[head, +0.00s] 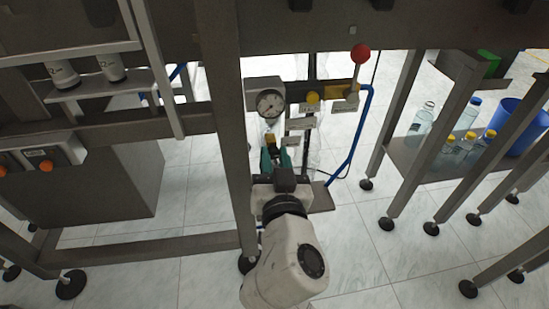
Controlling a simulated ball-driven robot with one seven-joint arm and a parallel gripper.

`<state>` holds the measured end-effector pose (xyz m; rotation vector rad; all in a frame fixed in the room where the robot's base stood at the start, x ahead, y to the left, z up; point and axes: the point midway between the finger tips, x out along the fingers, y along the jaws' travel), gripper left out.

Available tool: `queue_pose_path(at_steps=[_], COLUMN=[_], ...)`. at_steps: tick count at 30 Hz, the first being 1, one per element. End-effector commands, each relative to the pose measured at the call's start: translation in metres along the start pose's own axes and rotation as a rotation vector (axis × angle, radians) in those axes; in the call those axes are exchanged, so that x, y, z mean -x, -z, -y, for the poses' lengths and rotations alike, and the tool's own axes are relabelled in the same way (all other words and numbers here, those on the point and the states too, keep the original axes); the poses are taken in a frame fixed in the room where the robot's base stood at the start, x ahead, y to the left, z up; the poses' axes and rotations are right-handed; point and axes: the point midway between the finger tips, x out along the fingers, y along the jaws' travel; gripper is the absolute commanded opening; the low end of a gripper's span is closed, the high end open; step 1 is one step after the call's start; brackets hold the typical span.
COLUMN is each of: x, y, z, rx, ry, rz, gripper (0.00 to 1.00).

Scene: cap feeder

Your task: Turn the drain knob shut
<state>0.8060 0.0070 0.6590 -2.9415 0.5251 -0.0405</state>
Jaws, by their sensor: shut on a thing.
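My arm reaches up from the bottom middle of the head view toward a small service panel under the machine frame. My gripper (272,157) has its teal fingers shut around a small yellow-brown knob (271,138) below the pressure gauge. The fingers hide part of the knob, so its exact turn angle is hard to tell. Another yellow knob (313,98) sits to the upper right, above a small label.
The round pressure gauge (270,103) sits just above my gripper. A red-ball lever (360,54) and a blue hose (352,150) are to the right. A steel post (230,130) stands close on the left. Bottles and a blue bin (514,126) rest on a right shelf.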

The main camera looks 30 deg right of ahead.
Motion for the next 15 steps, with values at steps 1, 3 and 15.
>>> queue_pose_path(at_steps=[1,3,15], x=[0.0001,0.0001,0.0], y=[0.0,0.0,0.001], z=[-0.0002,-0.0002,0.0], rx=[0.001,0.004,0.162], ry=[-0.001,-0.001,0.0], rz=[0.0,0.0,-0.007], gripper=[0.0,0.0,0.0])
